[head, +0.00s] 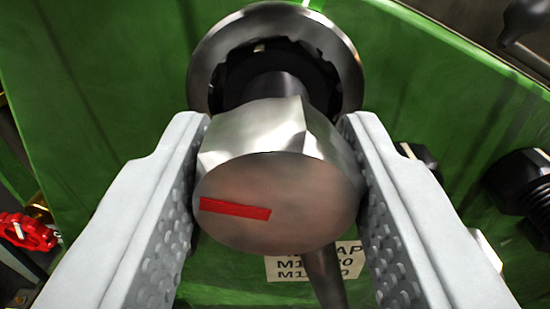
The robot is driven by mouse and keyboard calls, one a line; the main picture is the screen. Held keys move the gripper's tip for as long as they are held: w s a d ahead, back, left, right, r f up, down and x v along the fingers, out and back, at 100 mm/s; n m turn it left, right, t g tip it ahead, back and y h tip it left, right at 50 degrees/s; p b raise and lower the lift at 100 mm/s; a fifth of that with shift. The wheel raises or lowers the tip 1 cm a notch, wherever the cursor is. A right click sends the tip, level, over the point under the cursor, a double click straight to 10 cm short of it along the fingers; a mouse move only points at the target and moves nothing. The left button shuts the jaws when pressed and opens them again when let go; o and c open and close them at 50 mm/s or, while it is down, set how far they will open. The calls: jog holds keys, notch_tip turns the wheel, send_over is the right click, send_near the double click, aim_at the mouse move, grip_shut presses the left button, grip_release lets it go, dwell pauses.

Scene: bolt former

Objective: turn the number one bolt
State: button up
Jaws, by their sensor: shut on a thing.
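The bolt (290,215) sticks out toward the camera at the centre of the head view. It has a faceted steel head with a red bar on its face, lying almost level and tilted slightly down to the right. Behind it, a dark shank enters a round steel collar (345,62) with a notched inner edge. My gripper (281,215) is shut on the bolt head, with one grey dimpled finger on each side of it. No number on this bolt shows.
A green panel (110,90) lies behind the bolt. A label (285,268) below the bolt is partly hidden. A black bolt-like part (525,185) stands at the right, and a red handwheel (28,232) at the lower left. A dark rounded part (525,20) is at the upper right.

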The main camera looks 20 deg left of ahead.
jog(key=n, duration=0.6)
dwell(0.3)
jog(key=shift+f+n, duration=0.1)
jog(key=shift+n, duration=0.2)
jog(key=o, duration=1)
jog(key=shift+s, duration=0.15)
jog(key=v, duration=1.7)
jog(key=shift+s, duration=0.1)
